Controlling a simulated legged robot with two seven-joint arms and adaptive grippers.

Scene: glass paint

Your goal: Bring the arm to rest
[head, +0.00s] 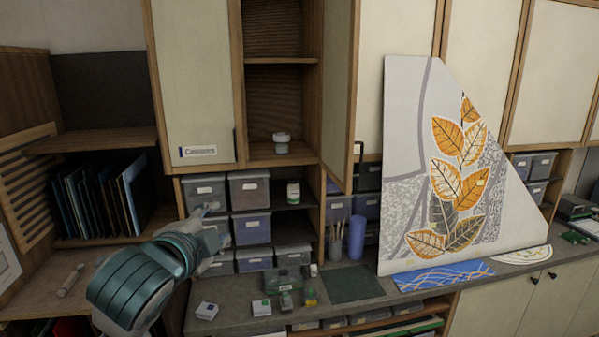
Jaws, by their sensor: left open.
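My left arm comes in from the lower left, and my left gripper (213,219) is raised in front of the shelf of grey storage boxes. It is open, and I see nothing held in it. Its fingers are small in the picture and overlap the boxes behind. My right gripper and arm are not in the head view.
An open cabinet holds a small white-lidded jar (281,143). Grey boxes (250,190) and a white bottle (293,192) fill the shelves. Small bottles (310,292) and a dark green mat (350,284) lie on the counter. A large leaf-painted panel (410,120) stands right.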

